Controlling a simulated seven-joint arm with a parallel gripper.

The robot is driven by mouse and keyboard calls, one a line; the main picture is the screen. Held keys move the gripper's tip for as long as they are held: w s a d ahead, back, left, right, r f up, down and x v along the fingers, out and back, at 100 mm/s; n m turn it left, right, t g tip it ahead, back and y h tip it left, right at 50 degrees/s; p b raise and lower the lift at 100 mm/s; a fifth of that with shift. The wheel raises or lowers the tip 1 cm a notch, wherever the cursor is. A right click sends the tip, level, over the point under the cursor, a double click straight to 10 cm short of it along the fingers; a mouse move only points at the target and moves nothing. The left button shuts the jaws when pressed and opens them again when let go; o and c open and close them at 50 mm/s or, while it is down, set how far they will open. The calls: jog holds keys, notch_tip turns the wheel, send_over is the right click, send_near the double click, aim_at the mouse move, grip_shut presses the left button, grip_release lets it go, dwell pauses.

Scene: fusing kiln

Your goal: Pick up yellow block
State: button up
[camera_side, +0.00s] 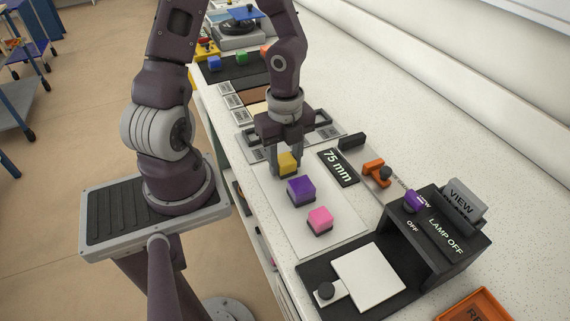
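The yellow block (288,162) is a small cube near the far end of a pale board (273,217). My gripper (285,158) points down at it, with its fingers low at the block. A grey finger shows at the block's left side, and the far finger is partly hidden. I cannot tell whether the fingers touch the block or whether it rests on the board.
A purple block (301,190) and a pink block (320,220) stand in a row nearer the camera. A black "75 mm" plate (338,167) lies to the right. A dark lamp stand (440,235) stands front right. Blue and green blocks sit on a dark mat (229,71) behind.

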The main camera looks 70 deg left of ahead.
aim_at(284, 158)
grip_shut()
notch_tip(284, 158, up, 9)
jog(key=shift+s+a+f, duration=0.1)
jog(key=shift+f, duration=0.05)
jog(key=shift+r, duration=0.65)
